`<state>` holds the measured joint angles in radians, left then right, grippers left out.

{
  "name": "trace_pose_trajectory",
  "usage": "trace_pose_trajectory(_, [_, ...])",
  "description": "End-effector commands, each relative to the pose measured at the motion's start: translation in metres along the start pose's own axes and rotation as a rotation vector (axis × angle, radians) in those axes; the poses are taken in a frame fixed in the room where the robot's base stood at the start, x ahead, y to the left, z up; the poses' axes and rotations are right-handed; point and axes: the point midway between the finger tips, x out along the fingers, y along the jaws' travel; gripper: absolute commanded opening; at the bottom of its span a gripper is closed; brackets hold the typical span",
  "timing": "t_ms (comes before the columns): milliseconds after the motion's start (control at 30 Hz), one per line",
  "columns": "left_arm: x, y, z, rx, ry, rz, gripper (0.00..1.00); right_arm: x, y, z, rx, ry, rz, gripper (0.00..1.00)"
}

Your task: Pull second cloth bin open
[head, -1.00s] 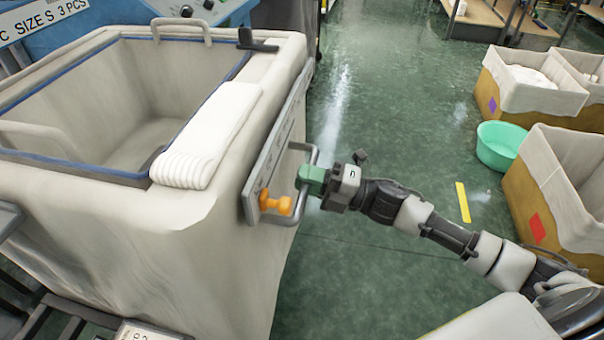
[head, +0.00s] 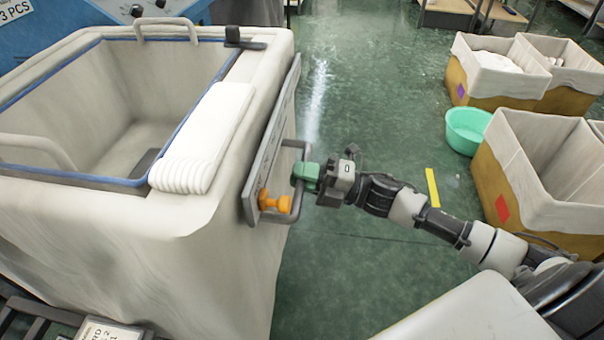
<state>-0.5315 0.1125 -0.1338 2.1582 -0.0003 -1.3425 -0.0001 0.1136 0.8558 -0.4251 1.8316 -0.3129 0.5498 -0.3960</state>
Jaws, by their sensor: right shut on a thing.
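A large off-white cloth bin (head: 205,262) with a blue-edged opening fills the left of the head view. The fingers hide part of the bar. My left gripper is not in view.
A stack of folded white cloth (head: 203,138) lies on the bin's rim. Open green floor (head: 350,75) is to the right. A green basin (head: 466,128) and fabric-lined crates (head: 535,165) stand farther right. A yellow strip (head: 432,187) marks the floor.

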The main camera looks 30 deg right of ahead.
Motion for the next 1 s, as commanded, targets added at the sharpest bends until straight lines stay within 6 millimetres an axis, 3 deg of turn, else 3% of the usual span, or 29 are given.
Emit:
trace_pose_trajectory(67, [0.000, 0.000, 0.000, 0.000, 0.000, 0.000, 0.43, 0.000, -0.002, 0.000, 0.001, -0.002, -0.003, 0.00])
trace_pose_trajectory(100, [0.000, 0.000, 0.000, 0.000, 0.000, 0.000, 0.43, 0.000, -0.002, 0.000, 0.001, -0.001, -0.003, 0.25])
trace_pose_trajectory(233, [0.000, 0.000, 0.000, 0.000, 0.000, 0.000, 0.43, 0.000, -0.001, 0.000, 0.001, -0.001, -0.002, 0.43])
trace_pose_trajectory(633, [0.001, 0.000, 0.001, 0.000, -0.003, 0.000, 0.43, -0.009, -0.001, 0.000, 0.002, -0.003, -0.002, 0.43])
trace_pose_trajectory(1000, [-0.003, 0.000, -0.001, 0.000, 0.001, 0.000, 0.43, -0.076, -0.002, 0.000, 0.004, -0.004, -0.005, 0.43])
